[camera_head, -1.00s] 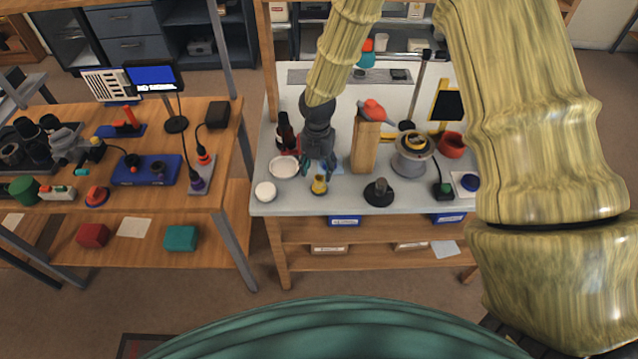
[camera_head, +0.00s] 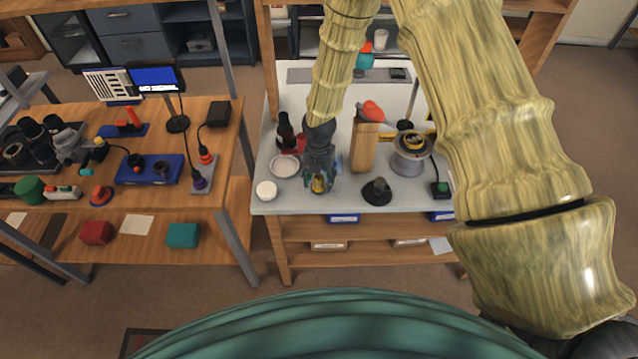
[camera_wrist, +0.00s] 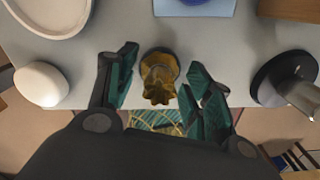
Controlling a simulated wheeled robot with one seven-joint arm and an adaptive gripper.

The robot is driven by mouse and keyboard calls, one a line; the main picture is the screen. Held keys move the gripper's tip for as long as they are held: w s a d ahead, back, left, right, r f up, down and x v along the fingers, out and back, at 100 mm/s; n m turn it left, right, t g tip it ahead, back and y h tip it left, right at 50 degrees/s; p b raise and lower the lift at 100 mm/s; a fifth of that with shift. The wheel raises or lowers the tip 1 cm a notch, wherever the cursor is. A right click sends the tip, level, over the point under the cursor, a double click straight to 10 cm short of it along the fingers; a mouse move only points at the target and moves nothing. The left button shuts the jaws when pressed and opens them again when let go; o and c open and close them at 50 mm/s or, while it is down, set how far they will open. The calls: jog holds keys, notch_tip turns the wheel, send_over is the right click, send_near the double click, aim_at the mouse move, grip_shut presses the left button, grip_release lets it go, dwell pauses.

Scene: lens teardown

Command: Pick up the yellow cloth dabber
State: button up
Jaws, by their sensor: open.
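The yellow cloth dabber (camera_head: 319,185) stands on the pale worktop near its front edge. In the wrist view the dabber (camera_wrist: 158,76) shows as a brownish-yellow knob with a scalloped top on a round base. My gripper (camera_head: 320,180) is above and around it in the head view, partly covering it. In the wrist view my gripper (camera_wrist: 160,90) is open, with one finger on each side of the dabber. Gaps show between the dabber and both fingers, and it appears upright.
A white round lidded thing (camera_wrist: 40,83) lies left of the dabber, and a white dish (camera_head: 285,166) behind it. A black-based item (camera_head: 377,191) stands to the right, with a wooden block (camera_head: 363,146) behind. The worktop's front edge is close.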

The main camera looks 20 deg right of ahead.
jog(key=c, duration=1)
jog(key=shift+r+b, duration=0.55)
jog(key=shift+r, duration=0.2)
jog(key=shift+r+b, duration=0.45)
jog(key=shift+r, duration=0.4)
jog(key=s+d+r+b, duration=0.1)
jog(key=s+b, duration=0.4)
jog(key=s, duration=1.1)
jog(key=shift+d+r, duration=0.15)
jog(key=shift+r, duration=0.25)
